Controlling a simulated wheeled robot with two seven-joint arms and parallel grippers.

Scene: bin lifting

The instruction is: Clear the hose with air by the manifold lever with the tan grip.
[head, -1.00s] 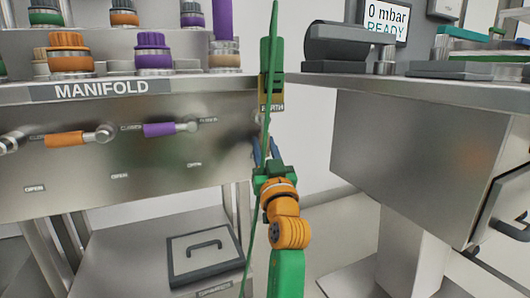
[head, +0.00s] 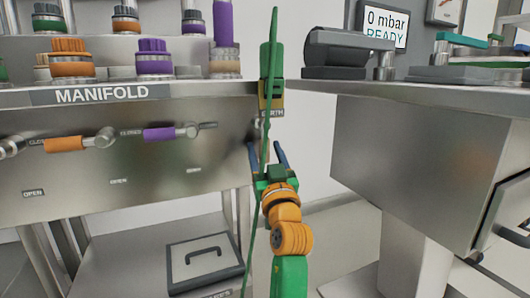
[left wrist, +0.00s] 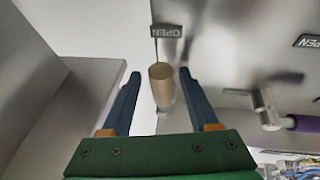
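The tan grip (left wrist: 161,85) of a manifold lever stands between my left gripper's fingers (left wrist: 159,75) in the left wrist view, with a gap on both sides. The grip points from its pivot toward an upside-down OPEN label (left wrist: 167,31). My left gripper (head: 267,152) is open in the head view, in front of the manifold's right end. The tan grip is hidden there behind the gripper and a green strand. The manifold (head: 90,160) also carries levers with an orange grip (head: 64,144) and a purple grip (head: 159,134), both lying sideways. My right gripper is not in view.
A green clamp (head: 271,62) sits on a plate at the counter's corner, close above my gripper. A display (head: 384,24) reads 0 mbar READY. A steel cabinet (head: 415,160) stands on the right. A dark-framed lid (head: 205,262) lies on the low shelf.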

